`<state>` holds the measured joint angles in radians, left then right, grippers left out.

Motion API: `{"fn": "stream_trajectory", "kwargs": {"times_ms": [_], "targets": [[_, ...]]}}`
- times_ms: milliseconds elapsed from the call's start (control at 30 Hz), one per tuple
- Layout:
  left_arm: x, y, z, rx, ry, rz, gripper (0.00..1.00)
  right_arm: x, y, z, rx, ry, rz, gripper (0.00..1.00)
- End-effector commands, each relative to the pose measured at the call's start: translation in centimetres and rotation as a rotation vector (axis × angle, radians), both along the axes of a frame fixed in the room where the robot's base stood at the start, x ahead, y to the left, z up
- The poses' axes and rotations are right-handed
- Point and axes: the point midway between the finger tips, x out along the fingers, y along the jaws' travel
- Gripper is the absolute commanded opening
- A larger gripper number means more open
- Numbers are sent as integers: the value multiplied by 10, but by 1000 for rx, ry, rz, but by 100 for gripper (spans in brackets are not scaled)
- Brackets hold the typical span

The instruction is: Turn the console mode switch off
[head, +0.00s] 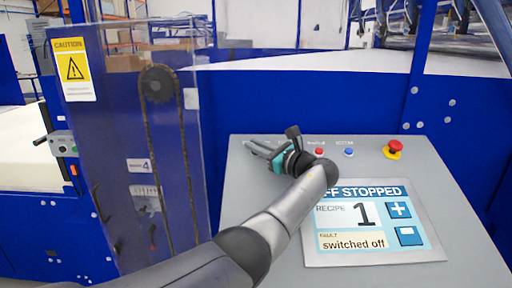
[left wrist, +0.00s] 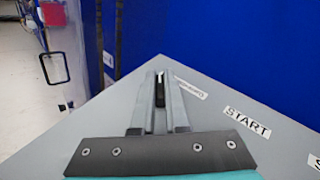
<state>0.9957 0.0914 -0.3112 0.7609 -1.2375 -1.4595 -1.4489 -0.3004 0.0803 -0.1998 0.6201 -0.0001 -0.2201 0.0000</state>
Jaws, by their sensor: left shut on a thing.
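The console mode switch is a small black knob with a pale pointer line (left wrist: 160,88), seen in the left wrist view. It sits between the two grey fingers of my left gripper (left wrist: 160,100), which is shut on it. In the head view my left gripper (head: 254,148) is at the console's upper left, and its hand and fingers hide the switch there. The console screen (head: 372,222) reads "FF STOPPED", its first letter hidden by my arm, with recipe 1 and fault "switched off". My right gripper is not in view.
The grey console panel (head: 460,240) carries a red button (head: 319,152), a blue button (head: 349,152) and a red emergency stop on yellow (head: 394,149). A START label (left wrist: 247,122) lies right of the fingers. A clear guard with a caution sign (head: 73,69) stands left.

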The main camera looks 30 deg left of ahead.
Motion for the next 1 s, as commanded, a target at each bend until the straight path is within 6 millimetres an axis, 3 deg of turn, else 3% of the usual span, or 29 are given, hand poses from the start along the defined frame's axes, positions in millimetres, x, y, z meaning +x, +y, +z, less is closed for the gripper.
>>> {"fn": "stream_trajectory", "kwargs": {"times_ms": [100,133,400,733,867,1000], "targets": [[0,1,0,-1,-2,3,0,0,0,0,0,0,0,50],[0,1,0,-1,-2,3,14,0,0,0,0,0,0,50],[0,1,0,-1,-1,1,42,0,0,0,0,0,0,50],[-1,-6,0,-1,-2,-1,42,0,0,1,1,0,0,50],[-6,-25,0,-1,-3,-3,42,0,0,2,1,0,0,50],[-15,-58,0,-3,-2,-5,42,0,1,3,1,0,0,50]]}}
